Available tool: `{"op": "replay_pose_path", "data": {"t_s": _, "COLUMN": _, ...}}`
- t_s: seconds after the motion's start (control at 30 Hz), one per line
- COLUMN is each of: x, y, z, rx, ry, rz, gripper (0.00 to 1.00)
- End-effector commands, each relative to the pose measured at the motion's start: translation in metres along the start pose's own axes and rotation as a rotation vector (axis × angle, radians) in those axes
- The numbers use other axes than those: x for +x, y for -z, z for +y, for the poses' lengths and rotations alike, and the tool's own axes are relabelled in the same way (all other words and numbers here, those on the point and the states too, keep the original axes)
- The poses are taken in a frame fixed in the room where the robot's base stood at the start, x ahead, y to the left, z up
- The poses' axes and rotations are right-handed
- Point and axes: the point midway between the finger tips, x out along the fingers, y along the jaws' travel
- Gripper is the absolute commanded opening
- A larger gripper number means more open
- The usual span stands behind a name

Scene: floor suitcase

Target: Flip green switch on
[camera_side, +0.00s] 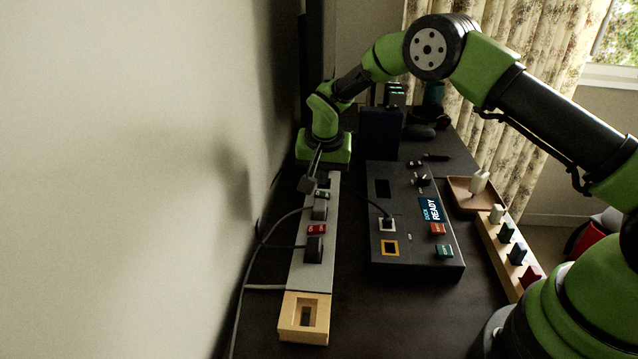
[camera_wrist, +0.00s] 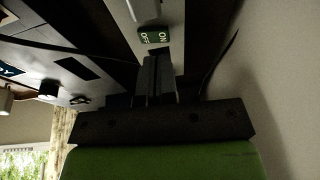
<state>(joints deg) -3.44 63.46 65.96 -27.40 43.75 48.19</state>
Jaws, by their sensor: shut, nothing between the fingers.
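The green switch (camera_wrist: 155,37), marked ON and OFF, sits on the grey power strip (camera_wrist: 172,22) in the wrist view. In the side view the strip (camera_side: 298,272) lies along the wall, and the green switch (camera_side: 321,194) is small there. My gripper (camera_wrist: 156,62) is shut and empty, with its fingertips very close to the switch's edge in the picture. I cannot tell whether they touch it. In the side view my gripper (camera_side: 309,184) is just above the strip's far part, beside the green switch. Which side of the switch is pressed is unclear.
A red switch (camera_side: 316,230) and black plugs (camera_side: 314,250) sit nearer on the strip, with cables to its left. A dark control box (camera_side: 405,255) reading READY stands at right. A wooden block (camera_side: 290,326) ends the strip. A tray (camera_side: 459,190) lies further right.

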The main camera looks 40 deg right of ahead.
Motion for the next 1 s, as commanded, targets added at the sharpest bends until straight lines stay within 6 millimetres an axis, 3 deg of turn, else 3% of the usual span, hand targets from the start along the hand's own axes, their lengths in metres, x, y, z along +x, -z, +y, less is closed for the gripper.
{"op": "replay_pose_path", "data": {"t_s": 0.23, "x": 0.023, "y": -0.007, "z": -0.004, "rx": -0.001, "ry": 0.001, "rz": 0.001, "gripper": 0.0}}
{"op": "replay_pose_path", "data": {"t_s": 1.0, "x": 0.035, "y": -0.011, "z": -0.005, "rx": -0.003, "ry": -0.003, "rz": -0.002, "gripper": 0.0}}
